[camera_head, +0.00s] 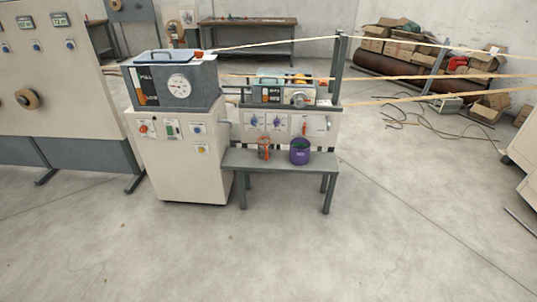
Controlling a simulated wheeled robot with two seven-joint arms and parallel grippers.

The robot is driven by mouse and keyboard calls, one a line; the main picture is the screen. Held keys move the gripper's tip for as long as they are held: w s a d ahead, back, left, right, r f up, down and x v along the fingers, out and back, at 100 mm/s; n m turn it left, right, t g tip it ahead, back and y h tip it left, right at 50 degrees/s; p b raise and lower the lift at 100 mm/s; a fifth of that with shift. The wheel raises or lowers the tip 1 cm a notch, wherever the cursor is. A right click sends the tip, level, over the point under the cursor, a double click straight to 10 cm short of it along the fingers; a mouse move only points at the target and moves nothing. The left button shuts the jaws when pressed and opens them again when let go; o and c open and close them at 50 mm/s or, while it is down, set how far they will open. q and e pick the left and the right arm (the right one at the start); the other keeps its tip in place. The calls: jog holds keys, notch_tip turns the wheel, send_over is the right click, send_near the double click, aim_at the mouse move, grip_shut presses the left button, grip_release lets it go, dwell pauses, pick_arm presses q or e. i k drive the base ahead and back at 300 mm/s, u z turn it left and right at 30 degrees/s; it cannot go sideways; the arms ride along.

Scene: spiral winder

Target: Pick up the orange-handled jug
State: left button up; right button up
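The orange-handled jug (264,149) is small in the picture and shows orange with some grey. It stands on a low grey bench (283,164) in front of the winding machine. A purple bucket (299,153) with something green inside stands on the same bench, to the right of the jug with a small gap between them. Neither of my grippers is in view, and nothing touches the jug.
A white control cabinet (177,150) with a dial unit (178,86) on top stands left of the bench. Strands run right from a grey post (338,65). Cardboard boxes (400,42) and loose cables lie at the back right. The floor in front is clear.

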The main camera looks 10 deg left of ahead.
aim_at(264, 143)
jog(key=z, duration=0.65)
jog(key=i, duration=0.8)
jog(key=z, duration=0.75)
jog(key=i, duration=1.95)
jog(key=u, duration=1.25)
jog(key=i, duration=0.7)
jog(key=u, duration=0.75)
